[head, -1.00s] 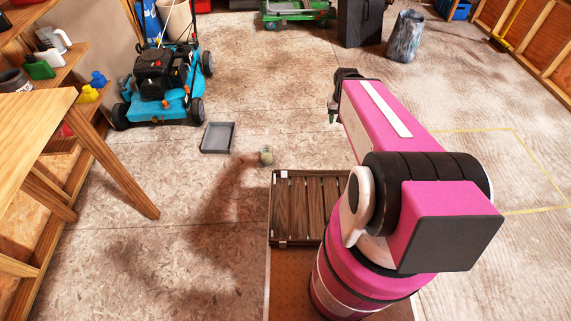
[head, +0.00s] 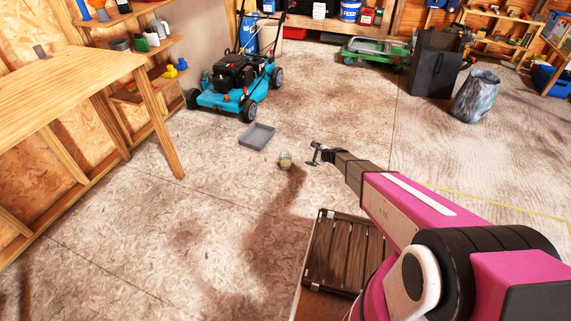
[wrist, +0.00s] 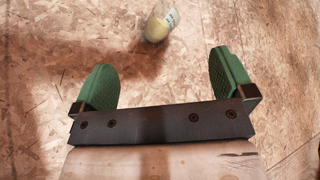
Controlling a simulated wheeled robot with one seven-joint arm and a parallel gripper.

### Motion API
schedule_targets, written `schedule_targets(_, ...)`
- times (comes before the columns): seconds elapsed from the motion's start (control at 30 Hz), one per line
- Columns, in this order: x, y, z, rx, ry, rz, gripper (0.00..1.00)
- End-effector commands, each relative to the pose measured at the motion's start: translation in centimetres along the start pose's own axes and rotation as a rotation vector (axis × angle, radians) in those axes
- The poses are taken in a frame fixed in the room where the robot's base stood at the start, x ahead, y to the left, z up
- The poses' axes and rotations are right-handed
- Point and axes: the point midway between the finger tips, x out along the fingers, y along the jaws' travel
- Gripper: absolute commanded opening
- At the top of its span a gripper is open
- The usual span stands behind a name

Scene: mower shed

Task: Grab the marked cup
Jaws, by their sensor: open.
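The cup (head: 285,160) is small and pale yellow-green with a whitish label, and stands on the chipboard floor near the middle of the head view. My gripper (head: 315,155) is just right of the cup in the head view. In the wrist view its two green fingers (wrist: 160,75) are spread wide with only floor between them. The cup is apart from both fingers. The mark on it is too small to read.
A grey shallow tray (head: 257,136) lies on the floor behind and left of the cup. A blue mower (head: 232,90) stands farther back. Floor around the cup is clear.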

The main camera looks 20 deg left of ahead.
Motion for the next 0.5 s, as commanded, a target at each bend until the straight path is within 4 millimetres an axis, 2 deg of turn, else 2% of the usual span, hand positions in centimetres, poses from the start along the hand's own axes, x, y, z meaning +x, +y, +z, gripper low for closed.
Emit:
schedule_targets(0.03, 4.5, 0.3, -2.1, 0.105, -0.01, -0.037, 1.0)
schedule_targets(0.1, 8.4, 1.2, -3.9, 0.258, -0.018, -0.093, 1.0)
schedule_targets(0.2, 12.9, 2.6, -6.2, 0.448, -0.025, -0.158, 1.0)
schedule_targets(0.33, 16.6, 4.3, -8.4, 0.624, -0.027, -0.214, 1.0)
schedule_targets(0.5, 18.6, 5.3, -9.6, 0.726, -0.027, -0.246, 1.0)
